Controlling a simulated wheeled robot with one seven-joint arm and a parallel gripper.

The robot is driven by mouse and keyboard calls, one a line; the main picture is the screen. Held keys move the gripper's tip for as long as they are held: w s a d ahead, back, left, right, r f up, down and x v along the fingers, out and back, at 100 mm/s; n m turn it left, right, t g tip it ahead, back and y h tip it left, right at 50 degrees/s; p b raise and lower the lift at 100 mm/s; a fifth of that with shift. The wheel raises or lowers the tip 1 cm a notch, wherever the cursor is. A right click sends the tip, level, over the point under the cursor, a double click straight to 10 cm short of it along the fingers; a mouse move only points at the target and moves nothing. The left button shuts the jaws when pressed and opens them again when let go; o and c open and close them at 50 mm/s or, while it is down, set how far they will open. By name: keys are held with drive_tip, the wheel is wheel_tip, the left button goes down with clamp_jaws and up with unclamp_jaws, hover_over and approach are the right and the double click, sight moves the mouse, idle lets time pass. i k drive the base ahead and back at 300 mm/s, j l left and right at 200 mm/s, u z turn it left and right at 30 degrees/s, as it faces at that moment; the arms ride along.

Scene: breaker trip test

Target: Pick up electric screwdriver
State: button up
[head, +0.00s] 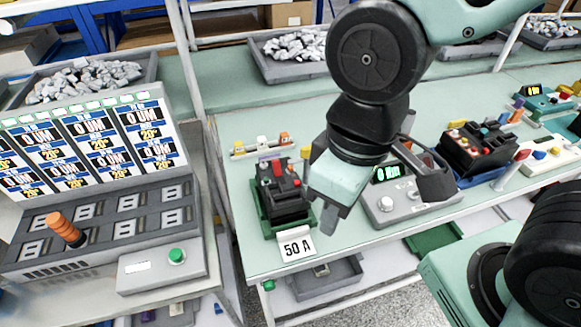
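My gripper (385,212) hangs above the front part of the green bench, with its fingers spread and nothing seen between them. A grey box with a lit display and knobs (405,199) lies below and behind the fingers, partly hidden by them. I cannot pick out the electric screwdriver for certain. An orange ribbed handle (65,228) stands tilted in the grey panel at the left.
A black breaker on a green base (284,196) stands left of my gripper, behind a "50 A" card (297,247). Another dark breaker (478,148) stands at the right. Trays of grey parts (288,52) line the back. The bench's front edge (350,248) is close.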

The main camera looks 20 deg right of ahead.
sight(407, 126)
drive_tip(key=l+u, duration=0.25)
drive_tip(key=l, duration=0.5)
drive_tip(key=l+u, duration=0.25)
drive_tip(key=l, duration=0.5)
drive_tip(key=k+l+u, duration=0.1)
drive_tip(key=l+u, duration=0.15)
drive_tip(key=l, duration=0.5)
